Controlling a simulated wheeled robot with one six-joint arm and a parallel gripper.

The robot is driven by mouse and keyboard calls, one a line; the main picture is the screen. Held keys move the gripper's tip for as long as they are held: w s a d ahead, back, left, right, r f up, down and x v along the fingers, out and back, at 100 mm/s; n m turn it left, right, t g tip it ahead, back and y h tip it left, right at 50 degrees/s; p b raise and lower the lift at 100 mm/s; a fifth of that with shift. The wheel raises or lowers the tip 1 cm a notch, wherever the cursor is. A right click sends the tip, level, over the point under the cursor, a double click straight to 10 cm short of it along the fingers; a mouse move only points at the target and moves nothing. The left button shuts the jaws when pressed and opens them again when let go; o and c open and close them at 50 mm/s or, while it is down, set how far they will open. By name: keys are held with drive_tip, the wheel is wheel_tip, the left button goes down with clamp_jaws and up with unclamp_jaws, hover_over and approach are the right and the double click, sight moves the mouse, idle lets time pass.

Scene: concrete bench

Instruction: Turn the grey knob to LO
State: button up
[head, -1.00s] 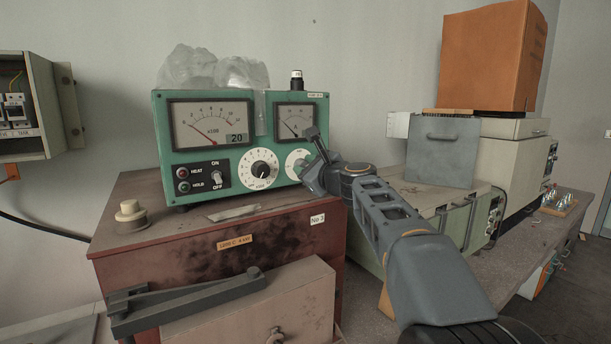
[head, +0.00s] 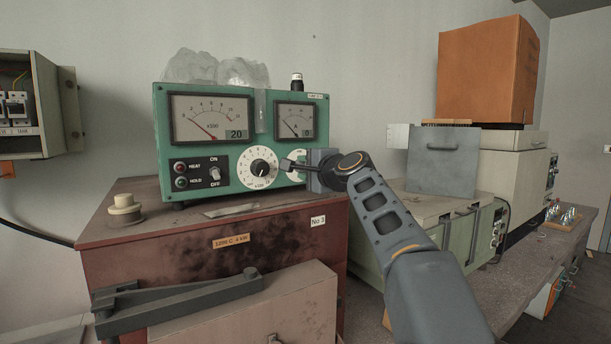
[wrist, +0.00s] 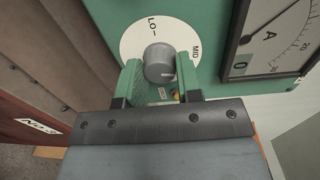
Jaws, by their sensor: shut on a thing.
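The grey knob (wrist: 160,63) sits on a white dial plate (wrist: 128,42) on the green instrument panel. In the wrist view, LO is printed above the knob and MID to its right. My gripper (wrist: 160,76) is shut on the knob, with one green finger on each side. A small pale mark shows low on the knob's face, but I cannot tell surely where the knob points.
A larger white dial (head: 247,168) and an ON/OFF switch (head: 214,175) lie left of my gripper. A meter (head: 296,119) is just above it. The instrument stands on a red-brown cabinet (head: 150,235). A grey-green box (head: 405,240) stands to the right.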

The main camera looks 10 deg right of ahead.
drive_tip(key=n+b, duration=0.2)
drive_tip(key=n, duration=0.2)
drive_tip(key=shift+f, duration=0.2)
drive_tip(key=n+b, duration=0.2)
drive_tip(key=n, duration=0.3)
drive_tip(key=shift+n+b, duration=0.3)
drive_tip(key=n+b, duration=0.2)
drive_tip(key=n, duration=0.3)
drive_tip(key=n+b, duration=0.1)
drive_tip(key=n, duration=0.4)
drive_tip(key=shift+t, duration=0.3)
drive_tip(key=o, duration=0.9)
drive_tip(key=shift+r, duration=0.1)
drive_tip(key=shift+o, duration=0.2)
drive_tip(key=shift+s, duration=0.1)
